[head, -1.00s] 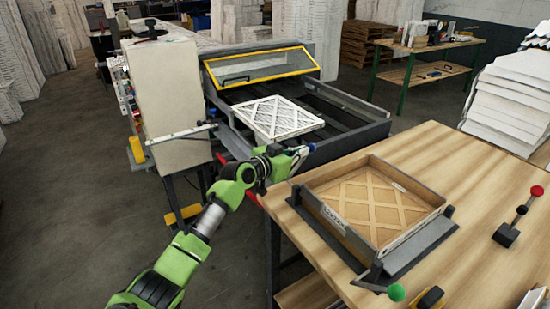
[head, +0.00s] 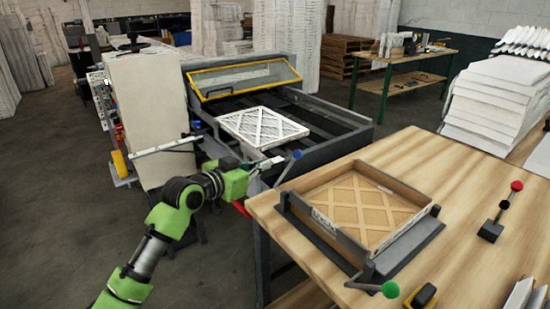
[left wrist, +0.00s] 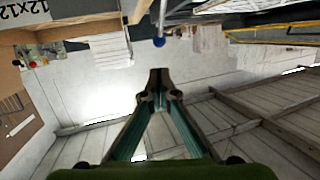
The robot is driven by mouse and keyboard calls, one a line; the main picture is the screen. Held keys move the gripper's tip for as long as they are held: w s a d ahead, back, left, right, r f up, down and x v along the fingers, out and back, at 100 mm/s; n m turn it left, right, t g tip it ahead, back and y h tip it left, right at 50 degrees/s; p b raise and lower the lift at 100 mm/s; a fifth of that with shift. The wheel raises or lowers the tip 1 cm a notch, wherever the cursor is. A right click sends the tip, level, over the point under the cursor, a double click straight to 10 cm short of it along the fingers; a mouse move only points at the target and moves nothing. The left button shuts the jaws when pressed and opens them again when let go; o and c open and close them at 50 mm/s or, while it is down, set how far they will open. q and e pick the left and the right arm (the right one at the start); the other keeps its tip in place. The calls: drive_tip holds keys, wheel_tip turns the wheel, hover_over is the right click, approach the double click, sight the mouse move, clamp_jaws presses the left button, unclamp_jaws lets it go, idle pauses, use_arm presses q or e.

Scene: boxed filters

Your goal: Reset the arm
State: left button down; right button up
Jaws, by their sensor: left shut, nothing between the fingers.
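My left arm is green and black and comes in from the lower left in the head view. My left gripper (head: 268,166) is shut and empty, in the gap between the machine and the wooden table. In the left wrist view its fingertips (left wrist: 159,75) meet with nothing between them. A white-framed filter (head: 262,127) lies flat on the machine's dark bed, behind the gripper. A cardboard-framed filter (head: 358,205) sits in a grey fixture on the table, to the right of the gripper. My right gripper is not seen.
The machine (head: 330,152) has a yellow-framed guard (head: 243,78) and a blue-tipped lever near my gripper. The wooden table (head: 450,180) holds a red-knobbed lever (head: 506,205) and a green knob (head: 390,289). White stacks (head: 505,95) stand at right. Open floor lies at left.

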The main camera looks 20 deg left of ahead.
use_arm(q)
drive_tip(key=s+d+f+g+y, duration=0.1)
drive_tip(key=s+d+f+g, duration=0.2)
drive_tip(key=s+f, duration=0.75)
drive_tip(key=s+d+f+g+y, duration=0.1)
drive_tip(key=s+d+f+g, duration=0.1)
drive_tip(key=s+f, duration=0.8)
drive_tip(key=s+a+f+n+g+y, duration=0.1)
drive_tip(key=s+f+n+g+y, duration=0.2)
drive_tip(key=s, duration=0.9)
drive_tip(key=s+a+f+g+y, duration=0.1)
drive_tip(key=s+a+f+g, duration=0.3)
drive_tip(key=s, duration=0.8)
drive_tip(key=s+d+f+x, duration=0.1)
drive_tip(key=s+x, duration=0.2)
drive_tip(key=x, duration=1)
drive_tip(key=s+d+x, duration=0.2)
drive_tip(key=x, duration=1.1)
drive_tip(key=s+a+f+g+b, duration=0.1)
drive_tip(key=s+a+f, duration=0.2)
drive_tip(key=s+f, duration=1.5)
drive_tip(key=shift+s+a+f, duration=0.2)
drive_tip(key=shift+s+f, duration=0.15)
drive_tip(key=shift+f, duration=0.05)
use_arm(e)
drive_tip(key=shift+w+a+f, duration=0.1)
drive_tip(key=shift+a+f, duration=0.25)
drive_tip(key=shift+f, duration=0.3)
